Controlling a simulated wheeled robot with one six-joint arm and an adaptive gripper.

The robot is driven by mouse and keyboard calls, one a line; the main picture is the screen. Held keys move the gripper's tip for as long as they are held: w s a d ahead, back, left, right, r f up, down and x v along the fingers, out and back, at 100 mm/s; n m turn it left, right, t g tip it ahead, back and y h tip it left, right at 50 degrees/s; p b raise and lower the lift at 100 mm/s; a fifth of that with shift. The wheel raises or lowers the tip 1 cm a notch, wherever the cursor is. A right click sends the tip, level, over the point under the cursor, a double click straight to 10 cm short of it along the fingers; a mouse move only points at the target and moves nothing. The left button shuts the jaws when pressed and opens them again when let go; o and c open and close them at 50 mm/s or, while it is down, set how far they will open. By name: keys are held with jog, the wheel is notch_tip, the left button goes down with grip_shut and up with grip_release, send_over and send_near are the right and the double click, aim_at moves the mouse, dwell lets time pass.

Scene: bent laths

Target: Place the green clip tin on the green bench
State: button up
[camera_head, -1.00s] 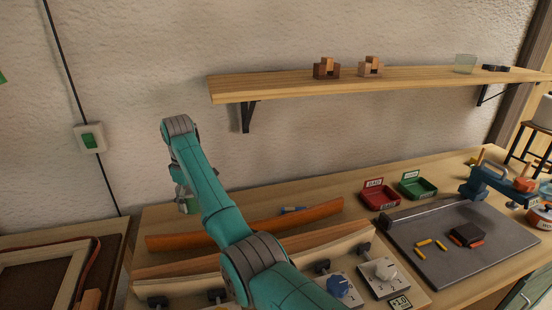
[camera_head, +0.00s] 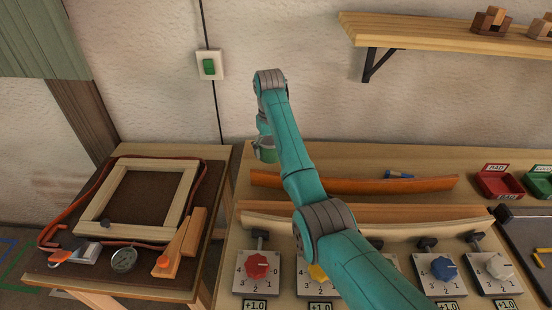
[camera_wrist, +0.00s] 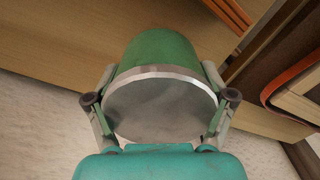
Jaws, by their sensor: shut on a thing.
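The green clip tin (camera_wrist: 160,52) is a round green tin with a pale metal rim and a grey face turned to the wrist camera. My gripper (camera_wrist: 160,100) is shut on it, one finger on each side. In the head view the tin (camera_head: 265,154) shows small below my gripper (camera_head: 264,140), in front of the back left of the wooden workbench (camera_head: 320,155); I cannot tell if it touches the bench. No bench that is clearly green shows in the head view.
A left table (camera_head: 215,165) holds a wooden frame (camera_head: 150,168), a strap and small tools. Curved laths (camera_head: 350,184) and coloured knobs (camera_head: 256,265) line the workbench. A red tray (camera_head: 497,184) stands right. A wall shelf (camera_head: 430,38) is above. A gap separates the two tables.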

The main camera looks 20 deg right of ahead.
aim_at(271, 169)
jog(key=shift+f, duration=2.7)
jog(key=shift+f, duration=0.15)
jog(key=o, duration=1.2)
notch_tip(271, 169, up, 12)
jog(key=shift+r, duration=0.15)
